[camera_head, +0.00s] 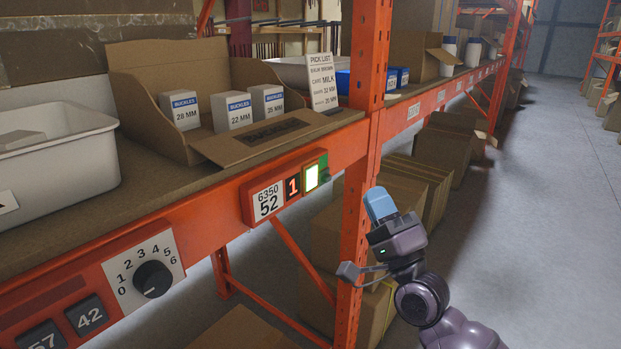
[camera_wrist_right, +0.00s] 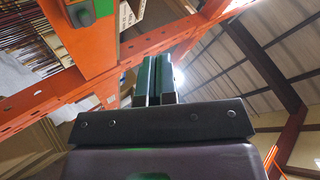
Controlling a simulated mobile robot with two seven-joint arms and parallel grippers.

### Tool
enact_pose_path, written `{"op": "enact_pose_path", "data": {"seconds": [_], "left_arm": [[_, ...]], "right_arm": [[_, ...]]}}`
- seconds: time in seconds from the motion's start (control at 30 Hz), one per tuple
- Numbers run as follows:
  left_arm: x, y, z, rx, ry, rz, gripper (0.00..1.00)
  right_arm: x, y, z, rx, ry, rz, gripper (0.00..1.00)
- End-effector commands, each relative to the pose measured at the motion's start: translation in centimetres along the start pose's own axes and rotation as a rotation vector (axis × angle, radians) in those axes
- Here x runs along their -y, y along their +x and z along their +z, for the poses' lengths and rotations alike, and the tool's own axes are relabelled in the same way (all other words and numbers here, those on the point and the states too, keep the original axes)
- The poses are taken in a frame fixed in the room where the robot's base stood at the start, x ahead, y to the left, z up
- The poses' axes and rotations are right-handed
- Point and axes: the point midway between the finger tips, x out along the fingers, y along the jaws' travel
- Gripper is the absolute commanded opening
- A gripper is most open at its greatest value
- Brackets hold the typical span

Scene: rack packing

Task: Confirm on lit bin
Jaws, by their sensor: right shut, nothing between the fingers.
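A pick module (camera_head: 268,201) on the orange shelf beam reads 6350 52, with a red digit 1 (camera_head: 293,186) beside it. My right gripper (camera_head: 379,200) is to the right of the button, in front of the orange upright, and apart from the button. Its blue fingers are shut and empty; they also show in the right wrist view (camera_wrist_right: 158,78). My left gripper is out of view.
A rotary dial (camera_head: 153,279) and buttons marked 57 and 42 (camera_head: 87,315) sit lower left on the beam. A white tote (camera_head: 60,155) and a pick list card (camera_head: 322,82) are on the shelf. The orange upright (camera_head: 365,100) stands close to my arm. The aisle at right is clear.

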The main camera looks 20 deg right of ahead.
Motion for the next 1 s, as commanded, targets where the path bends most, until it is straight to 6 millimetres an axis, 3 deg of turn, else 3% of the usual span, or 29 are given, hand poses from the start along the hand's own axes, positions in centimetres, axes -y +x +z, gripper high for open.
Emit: {"op": "enact_pose_path", "data": {"seconds": [0.33, 1.0], "left_arm": [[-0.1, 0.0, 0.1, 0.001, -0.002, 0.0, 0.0], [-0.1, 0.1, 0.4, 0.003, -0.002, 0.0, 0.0]], "right_arm": [[-0.6, 0.7, 0.5, 0.0, -0.001, 0.0, 0.0], [-4.2, 5.6, 4.1, 0.0, -0.002, 0.001, 0.0]]}}
